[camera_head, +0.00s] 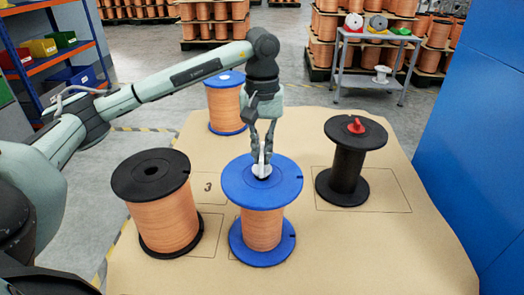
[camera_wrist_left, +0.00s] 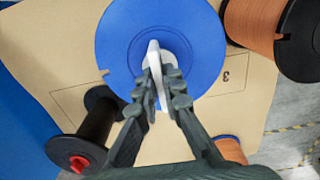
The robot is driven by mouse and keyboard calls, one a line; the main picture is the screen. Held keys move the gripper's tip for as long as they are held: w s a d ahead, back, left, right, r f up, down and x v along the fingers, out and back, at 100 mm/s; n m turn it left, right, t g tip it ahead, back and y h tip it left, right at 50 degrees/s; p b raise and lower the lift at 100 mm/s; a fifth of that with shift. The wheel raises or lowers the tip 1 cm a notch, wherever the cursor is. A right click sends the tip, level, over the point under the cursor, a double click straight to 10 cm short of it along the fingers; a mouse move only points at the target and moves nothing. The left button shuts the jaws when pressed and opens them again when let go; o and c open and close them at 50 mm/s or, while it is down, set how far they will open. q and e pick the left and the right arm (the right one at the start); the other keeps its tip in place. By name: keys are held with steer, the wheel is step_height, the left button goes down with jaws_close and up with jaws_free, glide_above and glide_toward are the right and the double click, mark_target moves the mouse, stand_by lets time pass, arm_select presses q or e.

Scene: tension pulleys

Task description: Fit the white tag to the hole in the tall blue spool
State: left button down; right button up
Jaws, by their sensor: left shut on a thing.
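The tall blue spool (camera_head: 262,182) stands upright at the front middle of the mat, wound with copper-coloured wire. In the left wrist view its blue top flange (camera_wrist_left: 195,28) fills the upper middle. My left gripper (camera_head: 263,160) points straight down over the flange's centre. It is shut on the white tag (camera_wrist_left: 155,65), which also shows in the head view (camera_head: 261,170). The tag's lower end is at the middle of the flange. The hole is hidden under the tag and fingers, so I cannot tell how deep the tag sits. My right gripper is not in view.
A black-flanged copper spool (camera_head: 150,175) stands left of the blue one. A black spool (camera_head: 355,135) with a red tag (camera_head: 356,126) stands right. Another blue spool (camera_head: 226,78) stands behind. The brown mat (camera_head: 390,250) is clear at front right. A grey cart (camera_head: 375,42) stands farther back.

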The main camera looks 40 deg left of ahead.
arm_select(q)
steer(key=shift+f+b, duration=0.6)
steer(key=shift+f, duration=0.35)
steer(key=shift+f, duration=0.1)
steer(key=c, duration=1.6)
jaws_free()
step_height(320, 180, up, 12)
